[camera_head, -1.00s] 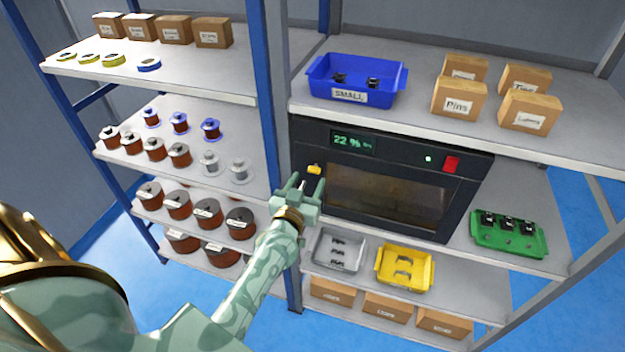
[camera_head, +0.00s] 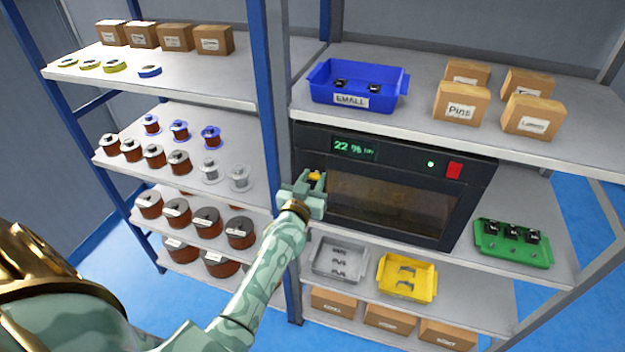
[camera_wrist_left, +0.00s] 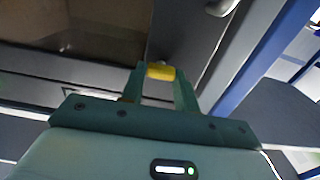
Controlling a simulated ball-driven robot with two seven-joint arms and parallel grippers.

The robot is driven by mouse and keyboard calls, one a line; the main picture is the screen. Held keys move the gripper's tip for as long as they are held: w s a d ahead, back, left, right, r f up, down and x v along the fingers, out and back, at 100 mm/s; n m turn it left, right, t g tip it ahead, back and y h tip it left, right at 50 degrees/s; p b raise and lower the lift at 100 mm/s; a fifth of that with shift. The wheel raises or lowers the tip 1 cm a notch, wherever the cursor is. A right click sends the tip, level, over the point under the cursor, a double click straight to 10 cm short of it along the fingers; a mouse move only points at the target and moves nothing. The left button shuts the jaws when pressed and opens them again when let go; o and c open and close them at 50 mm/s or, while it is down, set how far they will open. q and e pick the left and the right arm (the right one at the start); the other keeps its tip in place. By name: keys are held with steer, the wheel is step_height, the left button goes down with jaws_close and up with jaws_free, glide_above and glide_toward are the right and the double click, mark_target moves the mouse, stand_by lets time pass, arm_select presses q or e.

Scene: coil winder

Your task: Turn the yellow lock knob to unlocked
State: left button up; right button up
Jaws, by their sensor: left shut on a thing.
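The yellow lock knob (camera_head: 315,176) is on the left side of the front of a dark cabinet (camera_head: 462,205) with a window and a green display. My left gripper (camera_head: 313,182) is at the knob, its fingers shut on it. In the left wrist view the yellow knob (camera_wrist_left: 161,72) sits between the two green fingertips (camera_wrist_left: 161,76). The fingers hide part of the knob, and I cannot tell which way it is turned. My right gripper is not in view.
A blue upright post (camera_head: 268,120) stands just left of the cabinet. A blue bin (camera_head: 388,99) is on the shelf above. A grey tray (camera_head: 318,262), a yellow tray (camera_head: 408,293) and a green tray (camera_head: 512,258) are below and right. Spools fill the left shelves.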

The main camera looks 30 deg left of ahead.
arm_select(q)
steer(key=shift+n, duration=0.3)
steer(key=n+p, duration=0.2)
steer(key=n, duration=0.1)
steer(key=shift+a, duration=0.1)
steer(key=n+p, duration=0.1)
steer(key=n, duration=0.4)
steer(key=shift+s+f+n, duration=0.1)
steer(key=shift+n, duration=0.3)
steer(key=n, duration=0.3)
steer(key=shift+a+f+n+p, duration=0.1)
steer(key=shift+n+p, duration=0.2)
steer(key=shift+p, duration=0.1)
steer(key=n, duration=0.4)
steer(key=shift+f+n, duration=0.15)
steer(key=shift+n, duration=0.25)
steer(key=o, duration=1)
